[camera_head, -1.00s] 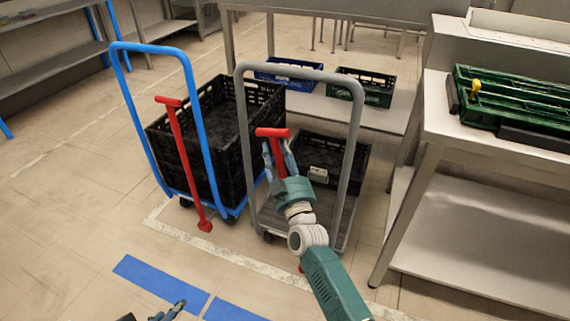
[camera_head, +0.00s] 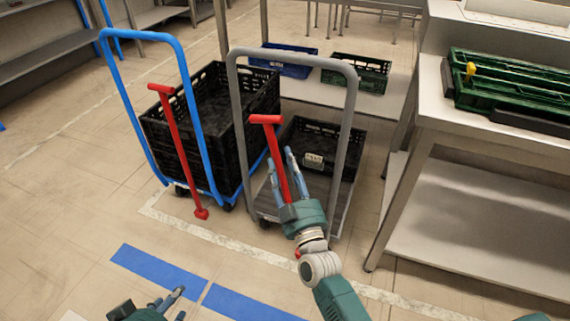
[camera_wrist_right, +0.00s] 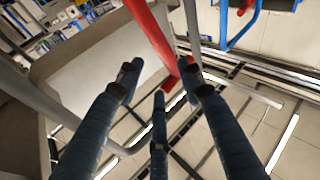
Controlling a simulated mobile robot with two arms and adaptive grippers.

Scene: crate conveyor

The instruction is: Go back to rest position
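My right gripper (camera_head: 285,163) is in front of the gray cart (camera_head: 237,110), close to its red handle (camera_head: 275,150). Its blue fingers are spread apart in the right wrist view (camera_wrist_right: 160,80), with the red bar (camera_wrist_right: 150,30) showing between and beyond them. I cannot tell whether they touch the bar. My left gripper (camera_head: 172,302) is at the bottom left, low over the floor, its fingers apart and empty. My left arm is mostly out of view.
A blue cart (camera_head: 108,90) with its own red handle (camera_head: 175,140) and a black crate (camera_head: 235,140) stands left of the gray cart. A steel table (camera_head: 450,125) with green crates (camera_head: 520,85) is at the right. The floor at front left is clear.

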